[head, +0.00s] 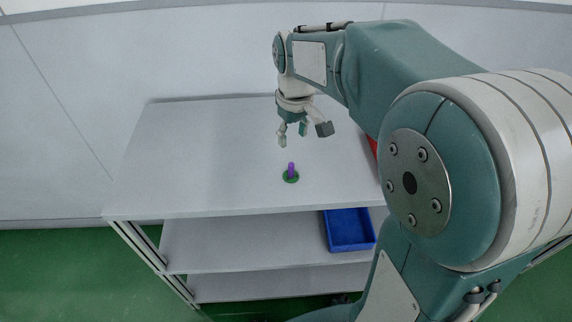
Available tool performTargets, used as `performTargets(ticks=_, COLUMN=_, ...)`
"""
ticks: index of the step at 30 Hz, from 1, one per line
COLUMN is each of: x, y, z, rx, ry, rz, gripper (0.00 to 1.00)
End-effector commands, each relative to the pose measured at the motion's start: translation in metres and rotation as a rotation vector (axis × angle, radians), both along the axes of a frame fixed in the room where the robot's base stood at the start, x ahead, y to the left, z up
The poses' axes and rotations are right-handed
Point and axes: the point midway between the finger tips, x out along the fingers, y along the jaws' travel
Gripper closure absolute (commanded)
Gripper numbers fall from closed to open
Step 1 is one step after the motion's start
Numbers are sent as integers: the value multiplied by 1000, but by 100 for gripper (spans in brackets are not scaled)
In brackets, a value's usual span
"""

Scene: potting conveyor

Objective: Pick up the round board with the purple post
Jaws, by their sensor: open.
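The round board (291,178) is a small green disc lying on the white table top, right of the table's middle and near its front edge. Its purple post (291,168) stands upright from it. My gripper (302,138) hangs fingers down above the table, with its fingers spread and nothing between them. In the picture it is just above the post and apart from it. The height gap between them is hard to judge from this one view.
The white table (190,160) is otherwise mostly clear on its left. A blue tray (349,230) sits on the shelf below. Part of a red object (373,146) shows at the right, mostly hidden behind my arm. A pale wall (150,50) stands behind the table.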

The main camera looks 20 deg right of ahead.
Motion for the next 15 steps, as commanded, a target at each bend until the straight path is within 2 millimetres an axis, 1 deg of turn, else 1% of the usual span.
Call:
performTargets(ticks=1, x=9, y=1, z=-7, rx=-1, ry=20, rz=14, gripper=38)
performTargets(ticks=3, x=17, y=3, z=-13, rx=-3, ry=39, rz=32, gripper=38)
performTargets(ticks=6, x=23, y=7, z=-19, rx=-8, ry=55, rz=50, gripper=38)
performTargets(ticks=8, x=25, y=7, z=-21, rx=-8, ry=59, rz=54, gripper=38)
performTargets(ticks=10, x=25, y=8, z=-27, rx=-9, ry=62, rz=56, gripper=38)
performTargets(ticks=15, x=25, y=7, z=-55, rx=-8, ry=65, rz=55, gripper=38)
